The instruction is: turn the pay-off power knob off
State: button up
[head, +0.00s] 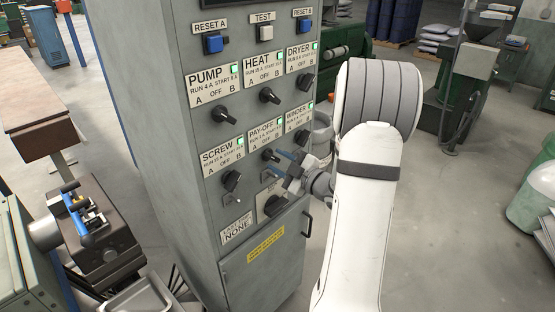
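The pay-off power knob (270,155) is a small black knob on the grey control cabinet (185,150), below the PAY-OFF plate (265,133). The plate reads A, OFF, B and has a lit green lamp (281,122). The knob's exact pointing is too small to tell. My gripper (281,164) is in front of the cabinet, just right of and slightly below this knob, with its fingers toward the panel. Contact with the knob cannot be made out. The fingers overlap the panel, and their gap is unclear.
PUMP (224,114), HEAT (269,96), DRYER (305,82), SCREW (231,181) and WINDER (301,137) knobs surround it. A larger black knob (276,205) sits below. A door handle (307,224) juts out lower right. A machine (95,235) stands left.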

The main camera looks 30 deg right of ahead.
jog(key=shift+w, duration=0.15)
jog(key=shift+c, duration=0.3)
grip_shut()
jog(key=shift+a+f, duration=0.1)
jog(key=shift+a, duration=0.15)
jog(key=shift+d+f+m, duration=0.1)
jog(key=shift+m, duration=0.2)
jog(key=m+b, duration=0.1)
jog(key=m, duration=0.7)
jog(key=shift+f, duration=0.1)
dwell(0.4)
